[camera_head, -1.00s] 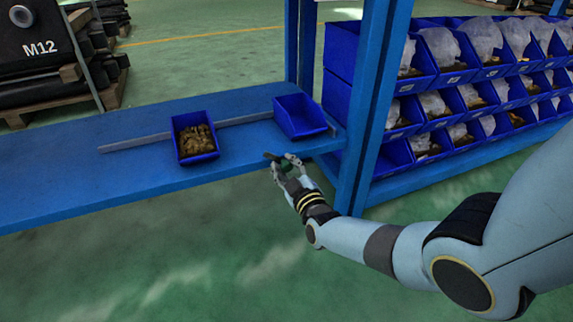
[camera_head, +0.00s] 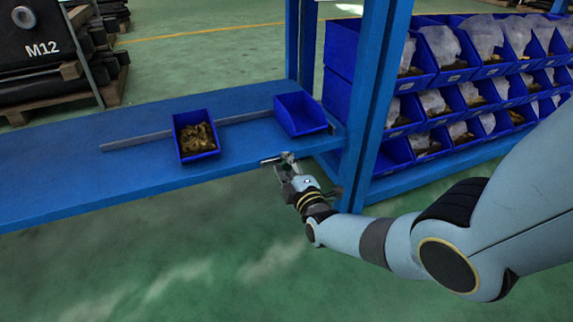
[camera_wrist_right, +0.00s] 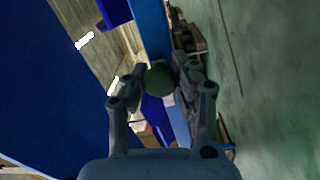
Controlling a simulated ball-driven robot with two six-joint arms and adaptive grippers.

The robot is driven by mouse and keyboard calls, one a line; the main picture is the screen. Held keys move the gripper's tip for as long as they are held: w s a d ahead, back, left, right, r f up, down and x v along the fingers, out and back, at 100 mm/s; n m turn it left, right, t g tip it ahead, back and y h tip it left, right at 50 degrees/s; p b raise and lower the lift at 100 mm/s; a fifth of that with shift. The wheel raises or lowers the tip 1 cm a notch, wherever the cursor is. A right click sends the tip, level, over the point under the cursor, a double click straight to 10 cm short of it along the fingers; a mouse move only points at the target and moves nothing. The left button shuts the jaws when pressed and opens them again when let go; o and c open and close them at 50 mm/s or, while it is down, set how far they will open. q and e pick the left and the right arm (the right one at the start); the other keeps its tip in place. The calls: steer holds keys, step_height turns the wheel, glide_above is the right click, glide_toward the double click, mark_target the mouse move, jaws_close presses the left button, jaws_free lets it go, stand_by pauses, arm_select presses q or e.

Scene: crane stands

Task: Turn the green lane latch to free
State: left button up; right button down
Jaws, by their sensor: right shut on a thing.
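The green latch knob (camera_wrist_right: 160,79) shows as a round dark green piece between the fingertips of my right gripper (camera_wrist_right: 155,84) in the right wrist view. The right gripper (camera_head: 285,164) is shut on it at the front edge of the blue shelf, near the right post. In the head view the fingers mostly hide the knob. A short grey bar (camera_head: 271,160) shows just left of the fingertips, lying roughly along the shelf edge. My left gripper is in neither view.
A blue bin with brass-coloured parts (camera_head: 197,152) and an empty-looking blue bin (camera_head: 299,128) stand on the blue shelf (camera_head: 70,174). A grey strip (camera_head: 137,140) runs behind them. The blue post (camera_head: 372,105) stands close right of my gripper. The left part of the shelf is clear.

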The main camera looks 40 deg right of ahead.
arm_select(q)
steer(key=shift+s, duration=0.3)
arm_select(e)
steer(key=shift+s+a+f, duration=0.1)
steer(key=c, duration=1)
jaws_free()
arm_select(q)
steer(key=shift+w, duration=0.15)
arm_select(e)
steer(key=v, duration=1.2)
